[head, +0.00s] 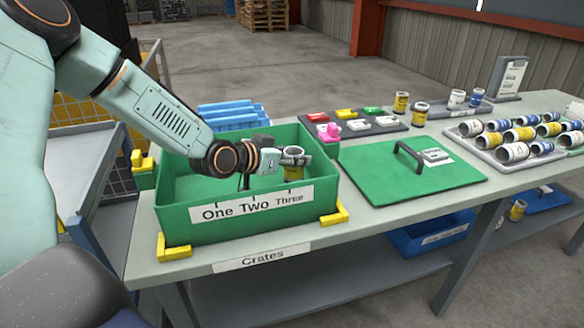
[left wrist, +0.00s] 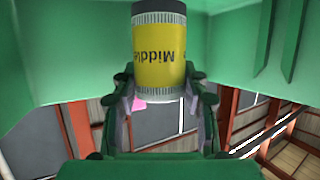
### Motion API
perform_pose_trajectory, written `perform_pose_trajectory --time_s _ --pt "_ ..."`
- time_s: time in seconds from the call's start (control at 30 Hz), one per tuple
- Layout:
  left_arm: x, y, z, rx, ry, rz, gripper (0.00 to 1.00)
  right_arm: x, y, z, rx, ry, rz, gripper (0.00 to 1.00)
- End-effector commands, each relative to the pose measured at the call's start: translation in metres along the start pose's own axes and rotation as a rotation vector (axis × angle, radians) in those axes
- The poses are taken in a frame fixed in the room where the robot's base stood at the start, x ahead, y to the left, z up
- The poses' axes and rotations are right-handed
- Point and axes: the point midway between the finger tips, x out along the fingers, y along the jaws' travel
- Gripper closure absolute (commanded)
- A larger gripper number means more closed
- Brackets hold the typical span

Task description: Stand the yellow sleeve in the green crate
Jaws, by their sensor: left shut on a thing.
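The green crate (head: 237,228) stands at the left end of the bench, with "One Two Three" on its front label. My left gripper (head: 296,160) reaches into the crate's right part and is shut on the yellow sleeve (head: 293,173). The sleeve looks upright, near the side marked Three. In the left wrist view the sleeve (left wrist: 160,45) sits between the fingers (left wrist: 160,110) and its label reads "Middle", with green crate walls around it. Whether the sleeve touches the crate floor is hidden by the front wall. My right gripper does not show.
A green lid (head: 405,185) with a dark handle lies right of the crate. A tray (head: 515,160) of several lying sleeves is at the right. Yellow corner brackets (head: 335,214) hold the crate's corners. Coloured blocks (head: 357,125) and standing sleeves (head: 420,112) are at the back.

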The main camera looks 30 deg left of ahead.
Motion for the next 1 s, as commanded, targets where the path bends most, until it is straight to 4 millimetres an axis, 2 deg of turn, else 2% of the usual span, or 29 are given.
perform_pose_trajectory --time_s 0.03,0.1,0.3,0.33,0.6,1.0 --pt "0.0046 -0.0004 0.0105 0.002 0.0 -0.001 1.0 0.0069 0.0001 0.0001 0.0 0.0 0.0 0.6" --pt "0.0077 -0.0004 0.0182 0.002 0.0 -0.001 1.0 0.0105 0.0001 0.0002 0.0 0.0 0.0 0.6" --pt "0.0078 -0.0004 0.0176 0.0 0.003 -0.001 1.0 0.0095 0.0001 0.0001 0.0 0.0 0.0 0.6" --pt "0.0077 0.0 0.0187 -0.001 0.0 0.0 0.55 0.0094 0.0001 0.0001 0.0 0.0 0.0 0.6" --pt "0.0075 0.0 0.0187 -0.001 0.0 0.0 0.33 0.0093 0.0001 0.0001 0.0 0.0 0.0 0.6" --pt "0.0025 -0.0008 0.0177 -0.003 0.0 -0.001 0.33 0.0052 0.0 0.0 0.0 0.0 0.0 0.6"
